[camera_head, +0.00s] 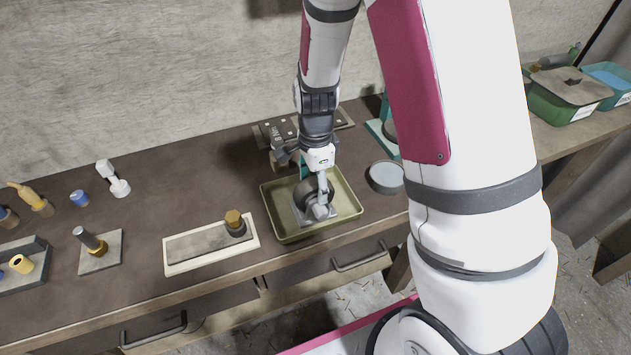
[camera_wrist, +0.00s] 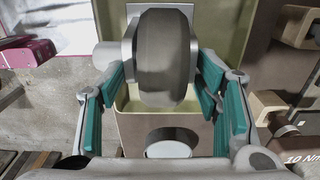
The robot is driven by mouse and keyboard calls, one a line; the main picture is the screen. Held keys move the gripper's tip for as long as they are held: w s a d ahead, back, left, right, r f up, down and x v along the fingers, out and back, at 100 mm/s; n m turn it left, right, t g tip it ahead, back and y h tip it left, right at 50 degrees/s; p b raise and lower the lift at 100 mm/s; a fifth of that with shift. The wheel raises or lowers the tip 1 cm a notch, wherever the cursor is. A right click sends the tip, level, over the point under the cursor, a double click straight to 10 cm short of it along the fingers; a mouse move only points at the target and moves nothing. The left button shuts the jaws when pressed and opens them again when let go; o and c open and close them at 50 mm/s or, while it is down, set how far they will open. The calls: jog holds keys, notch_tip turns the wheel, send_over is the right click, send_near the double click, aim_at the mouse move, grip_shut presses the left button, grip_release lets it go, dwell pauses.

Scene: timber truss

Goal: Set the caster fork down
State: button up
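The caster fork (camera_head: 329,211), a grey metal bracket with a dark wheel, is at the olive-green tray (camera_head: 268,214). My gripper (camera_head: 318,178) reaches down over the tray from above. In the wrist view the wheel and fork (camera_wrist: 165,62) fill the space between my gripper's teal-padded fingers (camera_wrist: 163,66). The fingertips lie against the two sides of the fork, so my gripper looks shut on it. The fork is inside the tray's outline; whether its plate touches the tray floor is hard to tell.
A cream-edged board (camera_head: 190,252) with a brass-topped knob lies left of the tray. A round grey dish (camera_head: 386,177) stands close on its right. A metal block with holes (camera_head: 272,131) is behind. The bench between the board and the white part (camera_head: 113,180) is clear.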

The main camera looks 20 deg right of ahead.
jog(key=shift+o, duration=1.3)
jog(key=shift+r, duration=0.1)
notch_tip(320, 180, up, 12)
jog(key=s+r+n+t, duration=0.5)
jog(key=s+r+n, duration=1.1)
jog(key=s+n, duration=0.2)
jog(key=shift+r+t+b, duration=0.3)
jog(key=shift+r+b, duration=0.05)
jog(key=shift+r, duration=0.05)
